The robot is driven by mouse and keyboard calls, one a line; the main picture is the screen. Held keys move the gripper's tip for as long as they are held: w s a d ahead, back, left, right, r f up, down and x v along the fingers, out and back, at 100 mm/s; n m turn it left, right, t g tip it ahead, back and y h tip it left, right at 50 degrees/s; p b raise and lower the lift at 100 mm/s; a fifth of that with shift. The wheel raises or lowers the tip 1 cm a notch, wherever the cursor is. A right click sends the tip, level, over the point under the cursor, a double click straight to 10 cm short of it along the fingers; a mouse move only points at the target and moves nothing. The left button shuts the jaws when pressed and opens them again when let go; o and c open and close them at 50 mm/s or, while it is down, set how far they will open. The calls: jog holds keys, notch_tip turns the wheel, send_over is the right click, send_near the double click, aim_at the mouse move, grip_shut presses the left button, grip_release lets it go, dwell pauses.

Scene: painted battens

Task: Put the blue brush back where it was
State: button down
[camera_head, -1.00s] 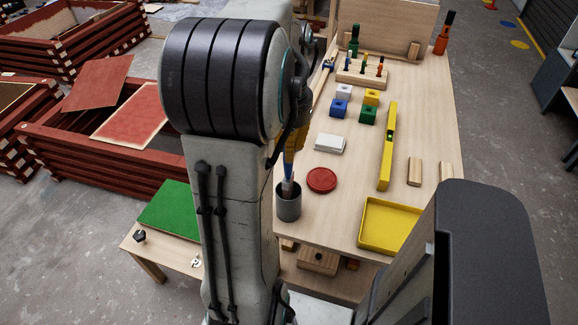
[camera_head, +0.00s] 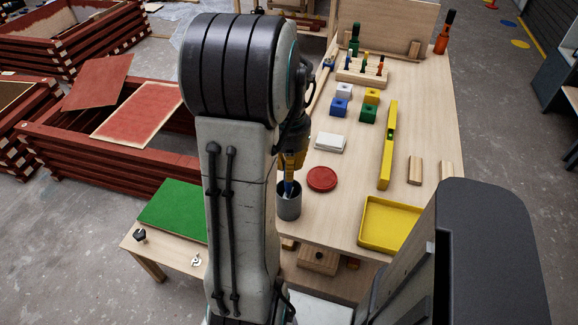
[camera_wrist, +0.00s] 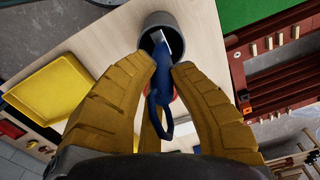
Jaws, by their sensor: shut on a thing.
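The blue brush (camera_head: 288,186) is in my gripper (camera_head: 291,168), below the arm in the head view. The wrist view shows the blue handle (camera_wrist: 160,82) between the yellow fingers (camera_wrist: 167,68), which are closed around it. The brush's pale lower end reaches into the mouth of the grey cup (camera_head: 289,208). The cup also shows in the wrist view (camera_wrist: 151,22), just beyond the fingertips. The cup stands upright on the table. How deep the brush end reaches is hidden by the cup wall.
On the wooden table (camera_head: 335,222), a red disc (camera_head: 321,179) lies just right of the cup. A yellow tray (camera_head: 389,246) is at front right, a white block (camera_head: 331,143) farther back. A green board (camera_head: 172,209) is to the left.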

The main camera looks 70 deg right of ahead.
jog(key=shift+f, duration=0.1)
jog(key=c, duration=1.2)
grip_release()
jog(key=shift+c, duration=0.2)
notch_tip(320, 180, up, 12)
jog(key=shift+w+r+b, duration=0.15)
jog(key=shift+b, duration=0.15)
